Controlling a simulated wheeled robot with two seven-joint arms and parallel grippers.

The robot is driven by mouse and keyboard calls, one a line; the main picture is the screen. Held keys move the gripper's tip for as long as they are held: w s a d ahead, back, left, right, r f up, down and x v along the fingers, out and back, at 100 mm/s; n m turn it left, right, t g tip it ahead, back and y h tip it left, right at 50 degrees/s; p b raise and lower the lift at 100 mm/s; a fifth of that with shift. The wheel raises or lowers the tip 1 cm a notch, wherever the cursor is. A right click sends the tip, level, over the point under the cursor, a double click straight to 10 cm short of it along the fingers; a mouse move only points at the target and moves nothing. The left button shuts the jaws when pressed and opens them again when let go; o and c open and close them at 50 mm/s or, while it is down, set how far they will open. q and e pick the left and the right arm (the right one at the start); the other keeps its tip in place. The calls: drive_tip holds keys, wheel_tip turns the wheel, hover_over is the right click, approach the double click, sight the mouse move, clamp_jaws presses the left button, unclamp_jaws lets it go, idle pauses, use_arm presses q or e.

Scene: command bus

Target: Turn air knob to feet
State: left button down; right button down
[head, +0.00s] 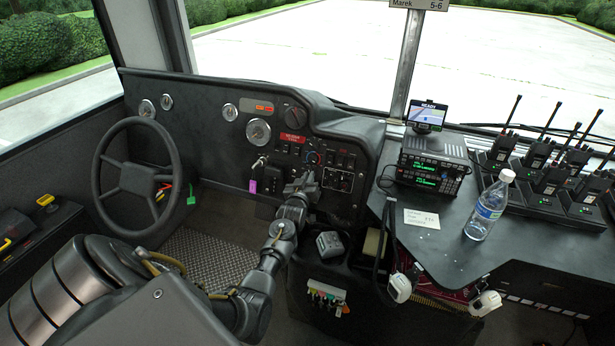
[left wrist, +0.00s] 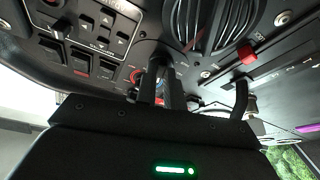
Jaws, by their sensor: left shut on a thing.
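My left gripper (head: 304,182) reaches the lower middle of the dashboard, beside the switches and dials. In the left wrist view its two dark fingers (left wrist: 166,88) are close together, shut on the small air knob on the panel. The fingers hide most of this knob, so I cannot read where it points. A dial with a red and blue ring (head: 313,158) shows just above the gripper in the head view. In the left wrist view a red ring (left wrist: 135,76) shows just left of the fingers. My right gripper is not in view.
The steering wheel (head: 138,178) is to the left. A key with a purple tag (head: 253,186) hangs near the gripper. On the right, a side desk (head: 425,245) carries a radio (head: 433,165), a water bottle (head: 489,208) and several walkie-talkies.

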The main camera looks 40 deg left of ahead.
use_arm(q)
drive_tip(key=shift+d+r+n+g+y, duration=0.1)
drive_tip(key=shift+n+g+y, duration=0.25)
drive_tip(key=shift+n, duration=0.85)
drive_tip(key=n+g+p, duration=0.1)
drive_tip(key=n, duration=0.1)
drive_tip(key=n+g+y+p, duration=0.1)
drive_tip(key=n, duration=0.2)
drive_tip(key=shift+w+d+r+n, duration=0.1)
drive_tip(key=shift+w+d+n, duration=0.05)
drive_tip(key=shift+n, duration=0.15)
drive_tip(key=shift+n+g+y, duration=0.25)
drive_tip(key=shift+n+g, duration=0.1)
drive_tip(key=shift+n, duration=0.55)
drive_tip(key=n+p, duration=0.1)
drive_tip(key=n, duration=0.1)
drive_tip(key=shift+r+n+g, duration=0.1)
drive_tip(key=shift+n+g, duration=0.2)
drive_tip(key=shift+g, duration=0.1)
drive_tip(key=shift+n, duration=0.4)
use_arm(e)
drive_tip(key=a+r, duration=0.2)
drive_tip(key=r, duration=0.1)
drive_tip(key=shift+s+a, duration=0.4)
use_arm(q)
drive_tip(key=shift+g, duration=0.3)
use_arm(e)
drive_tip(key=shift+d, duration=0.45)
